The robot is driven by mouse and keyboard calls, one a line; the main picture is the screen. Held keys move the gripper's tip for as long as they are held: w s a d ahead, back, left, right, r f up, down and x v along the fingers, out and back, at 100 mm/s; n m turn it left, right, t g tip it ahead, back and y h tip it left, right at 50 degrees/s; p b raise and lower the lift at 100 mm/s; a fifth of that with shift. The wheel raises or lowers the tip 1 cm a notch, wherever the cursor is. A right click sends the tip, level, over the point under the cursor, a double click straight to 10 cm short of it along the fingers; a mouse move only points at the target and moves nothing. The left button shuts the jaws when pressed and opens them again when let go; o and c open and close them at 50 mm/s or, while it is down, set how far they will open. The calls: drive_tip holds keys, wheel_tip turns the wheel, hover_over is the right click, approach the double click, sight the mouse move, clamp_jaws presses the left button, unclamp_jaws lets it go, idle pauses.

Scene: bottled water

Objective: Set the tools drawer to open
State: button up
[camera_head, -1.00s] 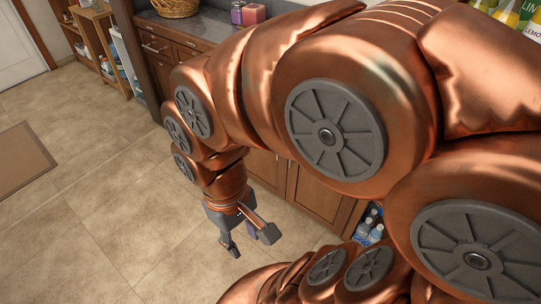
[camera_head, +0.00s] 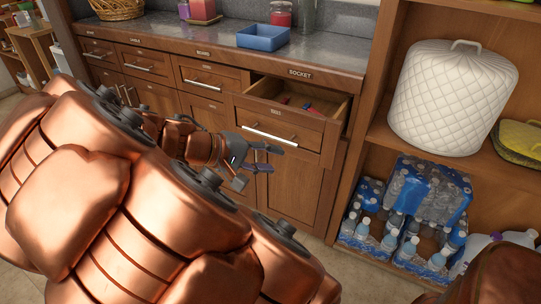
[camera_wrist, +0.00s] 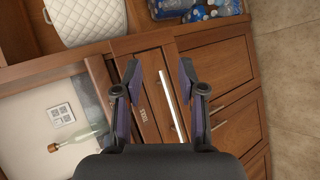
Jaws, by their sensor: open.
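The tools drawer (camera_head: 262,119), a brown wooden drawer with a small label too small to read surely, is pulled out at the right end of the counter. Red and blue items show inside it. Its pale bar handle (camera_head: 270,137) runs along the front. In the wrist view the handle (camera_wrist: 173,95) and the drawer front (camera_wrist: 150,112) appear between my fingers. My gripper (camera_head: 262,167) is open and empty, just below and left of the handle in the head view; it also shows in the wrist view (camera_wrist: 159,68). I cannot tell whether it touches the drawer.
Closed drawers (camera_head: 203,77) and cabinet doors line the counter to the left. A blue tray (camera_head: 263,37) sits on the countertop. Open shelving on the right holds a white quilted cover (camera_head: 450,95) and packs of bottled water (camera_head: 423,192).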

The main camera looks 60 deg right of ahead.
drive_tip(key=w+d+f+g+h+b, duration=0.1)
drive_tip(key=w+d+f+h+b, duration=0.4)
drive_tip(key=b, duration=0.3)
drive_tip(key=n+h+b, duration=0.1)
drive_tip(key=h+b, duration=0.3)
drive_tip(key=b, duration=0.4)
approach(271, 137)
drive_tip(key=d, duration=0.3)
drive_tip(key=shift+t, duration=0.4)
drive_tip(key=shift+s+b+x, duration=0.15)
drive_tip(key=shift+b+x, duration=0.2)
drive_tip(key=shift+x, duration=1.55)
drive_tip(key=shift+s+b+x, duration=0.15)
drive_tip(key=shift+b+x, duration=0.15)
drive_tip(key=shift+x, duration=1.6)
drive_tip(key=shift+a+r, duration=0.15)
drive_tip(key=shift+c, duration=0.2)
clamp_jaws()
